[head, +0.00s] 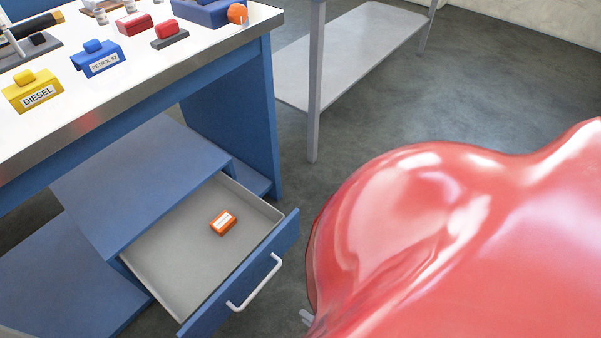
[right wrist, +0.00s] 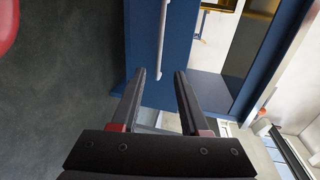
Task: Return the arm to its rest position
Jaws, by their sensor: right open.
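My right arm is the large red shape filling the lower right of the head view. It hides most of my right gripper there. My left gripper is not in view.
An orange labelled box (head: 223,222) lies in the drawer. The bench (head: 120,92) carries a yellow DIESEL block (head: 22,88), a blue PETROL block (head: 100,64) and several red and blue items. A grey shelf unit (head: 350,50) stands behind. Grey floor (head: 400,110) is clear between.

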